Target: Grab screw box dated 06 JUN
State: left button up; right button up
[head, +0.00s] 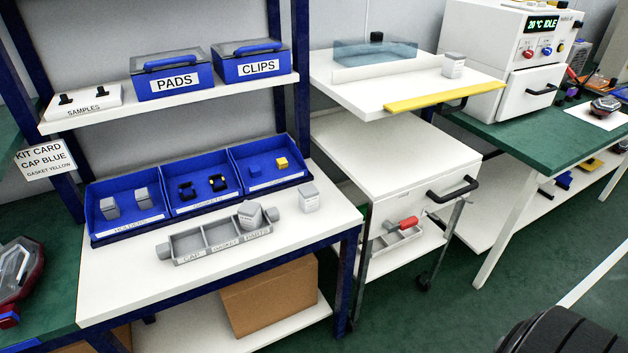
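Three small grey boxes with white labels could be screw boxes. One box (309,197) stands on the white bench top at its right side. Another box (250,214) sits tilted in the grey divided tray (184,248). A third box (453,65) stands on the raised white shelf at the right. Their label print is too small to read, so I cannot tell which is dated 06 JUN. Neither of my grippers is in view.
A blue three-part bin (98,234) holds small parts behind the tray. Blue PADS (172,75) and CLIPS (253,62) cases stand on the upper shelf. A yellow strip (445,101) edges the right shelf. The bench front is clear.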

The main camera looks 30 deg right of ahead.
aim_at(307, 194)
jog(key=z, duration=1)
